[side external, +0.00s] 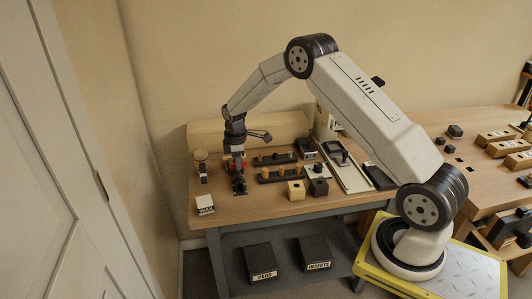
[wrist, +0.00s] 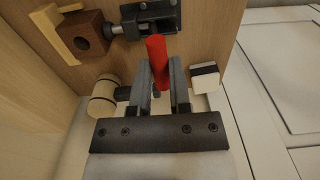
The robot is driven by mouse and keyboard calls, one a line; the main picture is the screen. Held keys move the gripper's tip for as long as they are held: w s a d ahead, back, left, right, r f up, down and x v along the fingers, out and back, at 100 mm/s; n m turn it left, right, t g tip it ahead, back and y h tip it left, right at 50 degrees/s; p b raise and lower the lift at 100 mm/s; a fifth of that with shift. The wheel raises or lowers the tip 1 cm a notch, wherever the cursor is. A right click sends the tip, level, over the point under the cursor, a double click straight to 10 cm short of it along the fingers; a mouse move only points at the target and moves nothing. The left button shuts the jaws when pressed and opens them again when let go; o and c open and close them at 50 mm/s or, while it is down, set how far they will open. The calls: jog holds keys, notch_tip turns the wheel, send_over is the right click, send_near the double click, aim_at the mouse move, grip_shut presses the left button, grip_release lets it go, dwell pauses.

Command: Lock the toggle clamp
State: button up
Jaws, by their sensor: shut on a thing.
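The toggle clamp has a red handle (wrist: 157,52) and a dark metal body (wrist: 150,17) with a plunger, seen at the top of the wrist view. In the side view its dark base (side external: 240,187) sits near the left end of the bench. My gripper (wrist: 162,65) is shut on the red handle, one finger on each side, and the handle's end extends beyond the fingers. My gripper (side external: 237,158) points down over the clamp in the side view and hides part of it. A brown block with a round hole (wrist: 90,37) sits by the plunger; contact is unclear.
A white wax box (side external: 205,204) is at the front left edge. Dark racks with pegs (side external: 278,174) and small blocks (side external: 296,190) lie to the right. The wall is close behind.

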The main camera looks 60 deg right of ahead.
jog(key=shift+s+a, duration=0.1)
jog(key=shift+s+a+f, duration=0.2)
jog(key=shift+s+a, duration=0.1)
jog(key=shift+s+a+f, duration=0.1)
jog(key=shift+s, duration=0.05)
dwell(0.4)
jog(key=shift+o, duration=0.2)
jog(key=shift+s+a+f, duration=0.3)
jog(key=shift+a, duration=0.05)
